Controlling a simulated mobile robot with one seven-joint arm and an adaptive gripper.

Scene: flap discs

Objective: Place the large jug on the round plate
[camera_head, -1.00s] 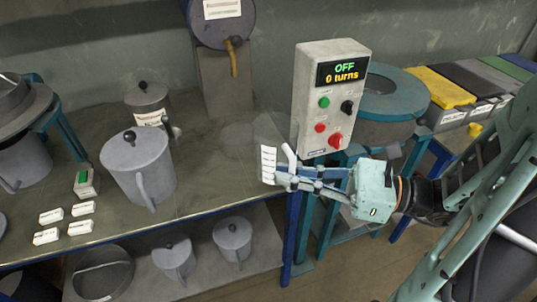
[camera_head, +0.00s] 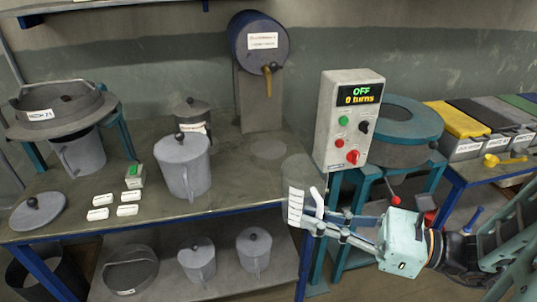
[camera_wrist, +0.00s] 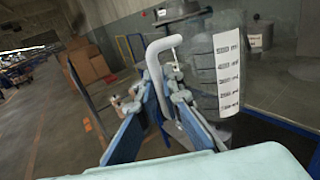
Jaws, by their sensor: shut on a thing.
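My gripper (camera_head: 322,218) is shut on the white handle (camera_wrist: 153,52) of a clear jug (camera_head: 294,178) with a white measuring scale. I take this for the large jug; it also shows in the wrist view (camera_wrist: 203,78), roughly upright and seemingly empty. It is by the bench's right front corner, left of the control box; its height over the bench is hard to tell. A faint round patch (camera_head: 268,149) on the bench below the barrel's tap may be the round plate; I cannot tell for sure.
A blue barrel (camera_head: 257,43) with a brass tap stands at the back. The control box (camera_head: 347,120) reads OFF, 0 turns. Grey lidded jugs (camera_head: 184,168) (camera_head: 192,118) stand left; more are on the lower shelf. Small white blocks (camera_head: 103,200) lie in front. The bench's middle is clear.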

